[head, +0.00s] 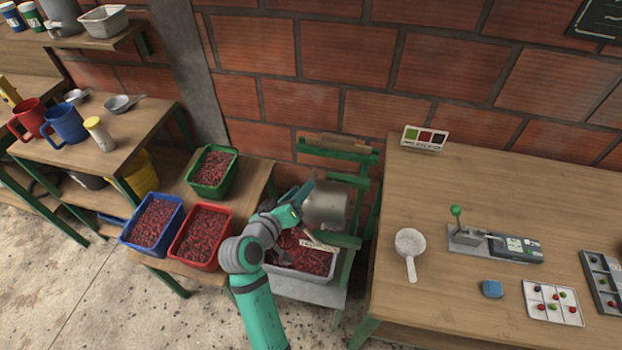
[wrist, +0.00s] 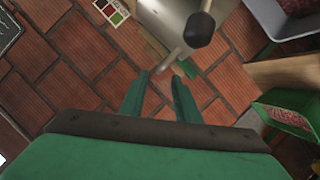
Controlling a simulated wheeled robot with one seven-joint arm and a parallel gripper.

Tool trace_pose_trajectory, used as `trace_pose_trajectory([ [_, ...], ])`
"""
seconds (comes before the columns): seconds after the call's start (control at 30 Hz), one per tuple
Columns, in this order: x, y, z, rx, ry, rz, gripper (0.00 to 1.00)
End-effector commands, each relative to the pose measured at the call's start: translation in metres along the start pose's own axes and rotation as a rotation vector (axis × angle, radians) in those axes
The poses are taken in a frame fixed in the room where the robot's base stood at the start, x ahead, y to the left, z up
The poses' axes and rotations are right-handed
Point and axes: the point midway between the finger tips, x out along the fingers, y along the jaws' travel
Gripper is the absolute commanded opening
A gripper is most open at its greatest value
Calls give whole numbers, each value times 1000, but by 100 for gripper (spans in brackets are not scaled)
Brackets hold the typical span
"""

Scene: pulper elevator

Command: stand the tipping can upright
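The tipping can is a grey metal vessel (head: 326,204) in a green frame against the brick wall, above a grey bin of red cherries. It looks tipped over, but my gripper partly covers it, so its exact tilt is hard to tell. In the wrist view the metal can (wrist: 170,18) shows at the top, with a rod and dark knob (wrist: 199,30) in front of it. My gripper (head: 306,192) is beside the can's left side in the head view. In the wrist view its two fingers (wrist: 157,88) are apart, with only brick wall visible between them.
The green frame (head: 352,180) surrounds the can. The grey cherry bin (head: 320,290) is below. Green (head: 233,180), red (head: 197,268) and blue (head: 127,236) cherry crates stand left. The table (head: 440,190) on the right holds a scoop (head: 410,246) and a small lever device (head: 470,238).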

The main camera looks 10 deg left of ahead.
Motion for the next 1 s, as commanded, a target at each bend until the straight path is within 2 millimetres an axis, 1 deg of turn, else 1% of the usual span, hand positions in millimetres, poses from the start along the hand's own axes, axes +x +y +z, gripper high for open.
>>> trace_pose_trajectory([
  [0.03,10,0,0,-1,-3,1,30],
  [0.2,40,1,1,-1,-3,2,30],
  [0.4,65,1,1,-2,-3,3,30],
  [0.57,73,0,0,-2,0,1,30],
  [0.83,74,-1,-1,-4,2,-1,30],
  [0.87,74,-1,-1,-4,2,-1,27],
  [0.9,74,-1,-1,-4,2,-1,18],
  [0.97,74,-1,-1,-4,2,-1,3],
  [1.0,74,-1,-1,-4,2,-1,0],
])
